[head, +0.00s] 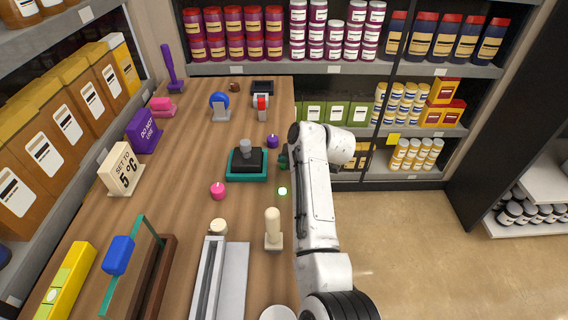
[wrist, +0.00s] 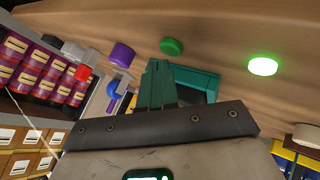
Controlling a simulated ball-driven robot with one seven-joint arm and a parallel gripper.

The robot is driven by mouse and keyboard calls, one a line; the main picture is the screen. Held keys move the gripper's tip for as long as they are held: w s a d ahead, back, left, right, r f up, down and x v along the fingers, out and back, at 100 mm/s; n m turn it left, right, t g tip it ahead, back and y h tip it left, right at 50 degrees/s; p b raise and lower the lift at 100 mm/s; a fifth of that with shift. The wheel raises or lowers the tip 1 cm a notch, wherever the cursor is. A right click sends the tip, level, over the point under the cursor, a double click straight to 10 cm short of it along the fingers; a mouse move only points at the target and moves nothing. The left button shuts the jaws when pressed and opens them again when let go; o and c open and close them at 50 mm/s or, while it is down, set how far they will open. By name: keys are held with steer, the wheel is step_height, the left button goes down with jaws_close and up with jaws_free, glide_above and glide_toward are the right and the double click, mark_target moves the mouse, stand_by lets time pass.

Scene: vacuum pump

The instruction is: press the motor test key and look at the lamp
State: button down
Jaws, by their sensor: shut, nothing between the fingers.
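The pump (head: 246,165), dark with a grey knob on a teal base, stands mid-bench in the head view; its teal base (wrist: 205,78) is partly hidden behind my gripper in the wrist view. A round green lamp (head: 282,191) glows in front of my arm; it shows bright in the wrist view (wrist: 262,66). A green round key (wrist: 172,46) lies just beyond my fingertips. A purple key (head: 272,141) also shows in the wrist view (wrist: 121,54). No label shows which is the motor test key. My gripper (wrist: 157,65) is shut and empty; I cannot tell if it touches the green key.
A pink knob (head: 217,190) stands left of the lamp. A cream-handled piece (head: 273,228) stands near the front. A "SET TO 5 °C" sign (head: 122,170) and a purple "DO NOT USE" block (head: 144,130) stand at left. Stocked shelves (head: 330,68) line the back.

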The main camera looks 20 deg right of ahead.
steer(key=shift+r, duration=0.3)
step_height(320, 180, up, 5)
steer(key=p, duration=0.4)
steer(key=shift+f, duration=0.1)
stand_by(0.9)
steer(key=s+d+f+m+g+h, duration=0.25)
steer(key=s+d+f, duration=0.25)
steer(key=s, duration=0.5)
steer(key=s+d+f+m+g+h, duration=0.1)
steer(key=s+d+f+m, duration=0.35)
steer(key=s, duration=0.55)
steer(key=s+a+f+m+g, duration=0.1)
steer(key=s+m+g, duration=0.1)
steer(key=s, duration=1.2)
steer(key=s+a+f+m+g+b, duration=0.1)
steer(key=s+m, duration=0.4)
steer(key=s, duration=0.9)
steer(key=shift+s+f+m+g, duration=0.25)
steer(key=shift+f+g, duration=0.2)
steer(key=shift+f, duration=0.35)
